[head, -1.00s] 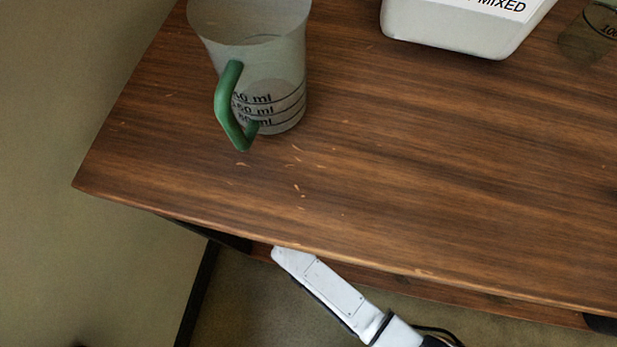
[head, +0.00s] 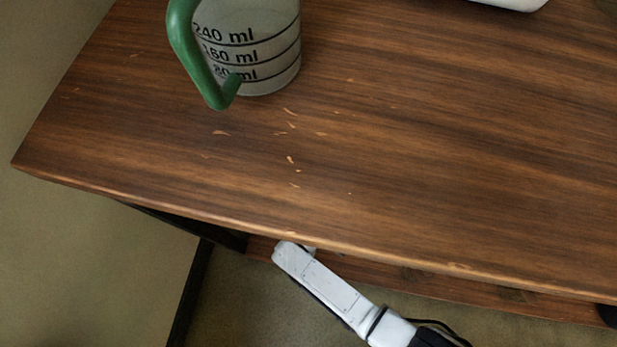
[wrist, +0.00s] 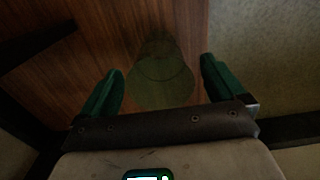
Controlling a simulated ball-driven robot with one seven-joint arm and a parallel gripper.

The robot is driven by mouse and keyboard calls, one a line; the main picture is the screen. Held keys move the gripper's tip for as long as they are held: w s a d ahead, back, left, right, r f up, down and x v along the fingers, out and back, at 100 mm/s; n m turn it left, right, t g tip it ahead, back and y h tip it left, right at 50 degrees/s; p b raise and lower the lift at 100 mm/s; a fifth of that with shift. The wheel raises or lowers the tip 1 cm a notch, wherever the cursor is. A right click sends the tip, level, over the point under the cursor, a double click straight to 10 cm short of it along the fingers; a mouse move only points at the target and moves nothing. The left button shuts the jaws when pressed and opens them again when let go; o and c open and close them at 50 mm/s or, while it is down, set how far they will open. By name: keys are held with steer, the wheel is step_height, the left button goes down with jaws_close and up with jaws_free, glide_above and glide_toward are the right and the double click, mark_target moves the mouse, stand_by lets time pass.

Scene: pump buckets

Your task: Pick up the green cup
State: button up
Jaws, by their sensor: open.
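In the wrist view a see-through, dull green cup (wrist: 160,90) shows between the two green fingers of my gripper (wrist: 162,66). The gripper is open, with a gap on each side of the cup; whether a finger touches it I cannot tell. The cup is dim, against a brown wooden surface. In the head view my arm runs beneath the front edge of the wooden tabletop, so the gripper and this cup are hidden there. A clear measuring cup with a green handle (head: 205,62) stands on the tabletop at the upper left, its top cut off.
The wooden tabletop (head: 400,150) lies above my arm, its front edge close over it. A white container (head: 515,3) is at the top edge. A lower wooden board (head: 400,275) shows under the tabletop. In the wrist view, floor (wrist: 265,60) lies to the right.

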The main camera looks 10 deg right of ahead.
steer(key=c, duration=1)
steer(key=shift+r, duration=0.1)
steer(key=shift+c, duration=0.2)
